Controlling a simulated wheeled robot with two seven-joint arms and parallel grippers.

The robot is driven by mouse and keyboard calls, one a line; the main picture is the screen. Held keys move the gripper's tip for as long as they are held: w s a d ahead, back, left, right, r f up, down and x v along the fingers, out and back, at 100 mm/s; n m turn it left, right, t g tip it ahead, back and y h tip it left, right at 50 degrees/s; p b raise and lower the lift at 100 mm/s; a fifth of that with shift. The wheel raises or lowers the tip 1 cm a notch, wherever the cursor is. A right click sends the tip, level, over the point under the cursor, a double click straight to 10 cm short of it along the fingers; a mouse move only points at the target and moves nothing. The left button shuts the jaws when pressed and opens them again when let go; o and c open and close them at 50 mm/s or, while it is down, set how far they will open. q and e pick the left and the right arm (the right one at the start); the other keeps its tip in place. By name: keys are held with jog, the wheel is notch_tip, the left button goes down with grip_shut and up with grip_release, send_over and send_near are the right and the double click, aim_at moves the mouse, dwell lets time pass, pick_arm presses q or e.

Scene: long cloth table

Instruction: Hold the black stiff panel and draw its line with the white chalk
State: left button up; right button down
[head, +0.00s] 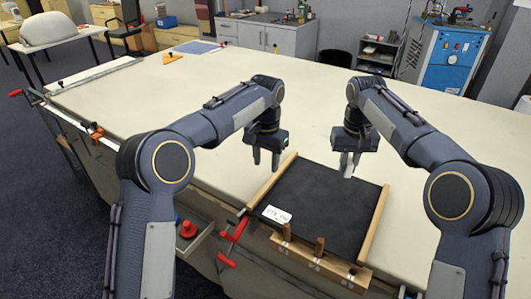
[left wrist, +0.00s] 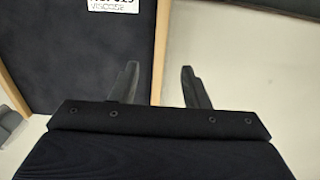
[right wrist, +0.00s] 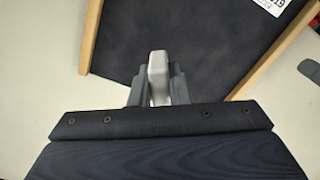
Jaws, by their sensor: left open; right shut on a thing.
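The black stiff panel (head: 325,205) lies flat at the table's front edge between two wooden strips, with a white label (head: 276,214) near its front left corner. My right gripper (head: 349,166) is shut on the white chalk (right wrist: 157,68) and holds it over the panel's far side; whether the chalk touches the panel I cannot tell. My left gripper (head: 266,160) is open and empty near the panel's far left corner. In the left wrist view its fingers (left wrist: 162,88) straddle the outer edge of a wooden strip (left wrist: 158,50). I can make out no line on the panel.
A wooden holder (head: 300,258) with holes and two brown sticks (head: 319,246) stands along the panel's front edge. Red clamps (head: 238,228) grip the table edge to its left. An orange piece (head: 172,57) lies far back. Most of the cream tabletop (head: 200,110) is clear.

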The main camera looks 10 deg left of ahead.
aim_at(266, 186)
pick_arm(q)
notch_tip(266, 186, down, 9)
jog(key=shift+f, duration=0.2)
dwell(0.3)
grip_shut()
dwell(1.1)
